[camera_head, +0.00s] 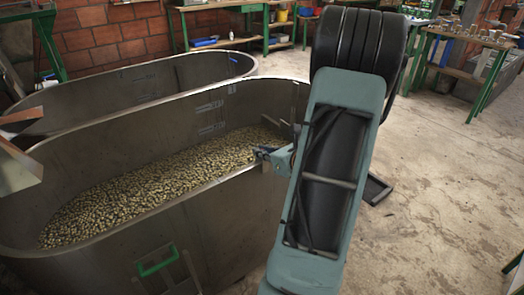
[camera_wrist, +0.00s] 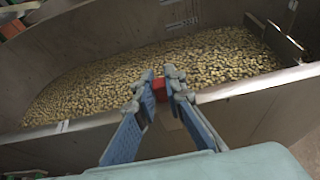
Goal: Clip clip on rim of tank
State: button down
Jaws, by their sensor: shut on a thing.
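The tank (camera_head: 215,200) is a large grey metal oval tub, partly filled with yellowish beans (camera_head: 165,180). Its near rim crosses the wrist view (camera_wrist: 245,88) from left to right. My gripper (camera_wrist: 160,88) is at that near rim, its two blue-grey fingers shut on a small red clip (camera_wrist: 159,89). The clip shows between the fingertips, at the height of the rim in the picture. I cannot tell whether it sits on the rim or just in front of it. In the head view my gripper (camera_head: 268,153) is at the tank's right side, largely hidden by my arm, and the clip is not visible.
A second metal tank (camera_head: 130,80) stands behind the first. A green handle (camera_head: 157,261) is on the near tank's outer wall. Green workbenches (camera_head: 225,5) line the back. The concrete floor (camera_head: 440,190) at the right is mostly clear.

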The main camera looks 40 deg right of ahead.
jog(key=shift+f, duration=0.3)
jog(key=c, duration=1.9)
grip_release()
jog(key=v, duration=1.2)
